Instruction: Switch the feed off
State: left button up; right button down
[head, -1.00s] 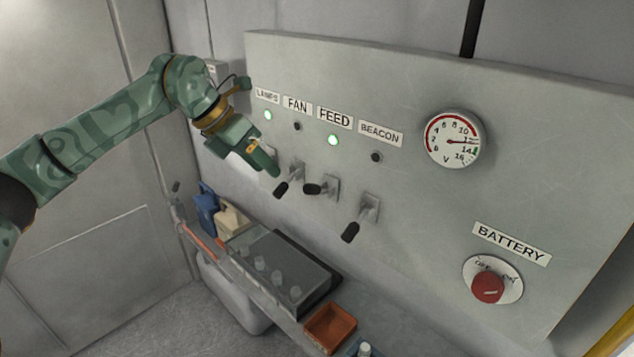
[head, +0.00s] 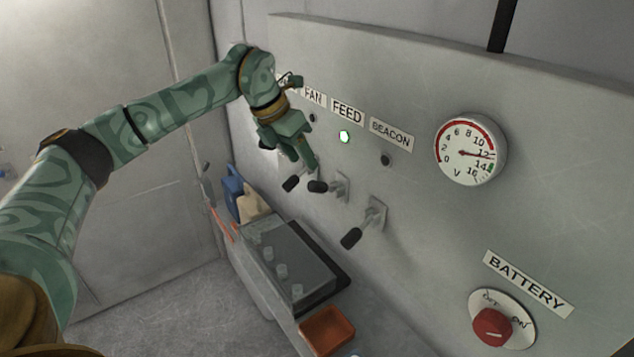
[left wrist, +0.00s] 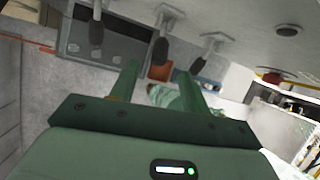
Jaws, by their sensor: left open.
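The FEED label (head: 347,111) is on the grey wall panel, with a lit green lamp (head: 344,136) below it. The FEED switch lever (head: 318,187) has a black grip and sticks out nearly level from its plate. My left gripper (head: 305,162) is open and empty, just above and left of the FEED lever, near the FAN lever (head: 291,183). In the left wrist view, the spread fingers of my left gripper (left wrist: 158,72) point toward several black-gripped levers, with one lever (left wrist: 161,48) between the fingertip directions. My right gripper is not in view.
The BEACON lever (head: 352,237) hangs lower to the right, its lamp (head: 385,160) dark. A voltmeter (head: 470,148) and red BATTERY knob (head: 492,327) are farther right.

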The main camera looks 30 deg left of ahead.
aim_at(316, 182)
pick_arm(q)
jog(key=x, duration=0.8)
jog(key=shift+w+d+f, duration=0.15)
jog(key=shift+d+f, duration=0.05)
grip_shut()
